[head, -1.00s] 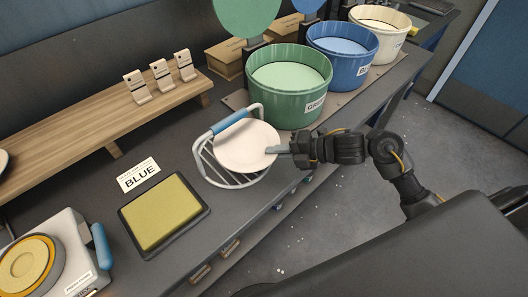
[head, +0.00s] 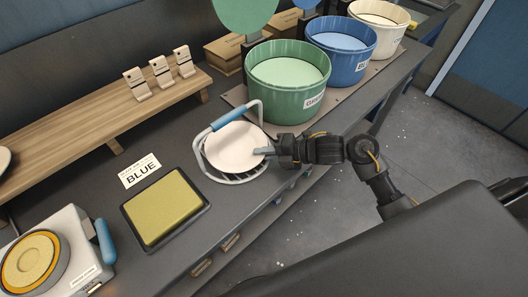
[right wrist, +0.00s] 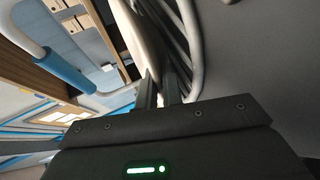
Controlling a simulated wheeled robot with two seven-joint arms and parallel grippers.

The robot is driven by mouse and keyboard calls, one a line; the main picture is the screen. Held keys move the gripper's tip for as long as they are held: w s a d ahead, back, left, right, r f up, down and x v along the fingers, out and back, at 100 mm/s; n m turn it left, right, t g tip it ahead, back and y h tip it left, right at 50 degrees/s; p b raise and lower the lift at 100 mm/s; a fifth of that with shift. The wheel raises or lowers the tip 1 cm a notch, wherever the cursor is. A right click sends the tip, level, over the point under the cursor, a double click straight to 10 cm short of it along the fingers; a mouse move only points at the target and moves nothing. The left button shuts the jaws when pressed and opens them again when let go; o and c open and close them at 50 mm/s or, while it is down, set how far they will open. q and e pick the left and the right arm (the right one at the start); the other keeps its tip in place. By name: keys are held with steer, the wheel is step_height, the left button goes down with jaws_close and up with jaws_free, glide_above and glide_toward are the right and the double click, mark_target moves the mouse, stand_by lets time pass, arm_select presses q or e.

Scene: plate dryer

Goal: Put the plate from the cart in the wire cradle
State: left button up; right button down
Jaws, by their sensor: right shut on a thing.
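The white plate (head: 236,147) is over the wire cradle (head: 206,169) in the head view and covers much of its inside. The cradle has grey wires and a handle with a blue grip (head: 227,118). My right gripper (head: 264,151) is shut on the plate's right edge. In the right wrist view the fingers (right wrist: 160,92) pinch the plate's rim (right wrist: 143,38), beside the cradle's wires (right wrist: 176,45). The plate looks nearly level within the cradle's outline; whether it touches the wires I cannot tell. My left gripper is not in view.
A green tub (head: 285,107), a blue tub (head: 342,67) and a cream tub (head: 377,43) stand behind the cradle. A yellow pad (head: 164,207) and a "BLUE" card (head: 140,170) lie to its left. A wooden shelf (head: 98,122) runs along the wall.

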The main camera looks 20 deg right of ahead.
steer(key=c, duration=1.8)
jaws_free()
steer(key=shift+d+r, duration=0.1)
steer(key=b+v, duration=0.1)
steer(key=v, duration=1)
steer(key=shift+s+b, duration=0.15)
steer(key=shift+b, duration=0.15)
steer(key=shift+s+d+r, duration=0.2)
steer(key=shift+d, duration=0.05)
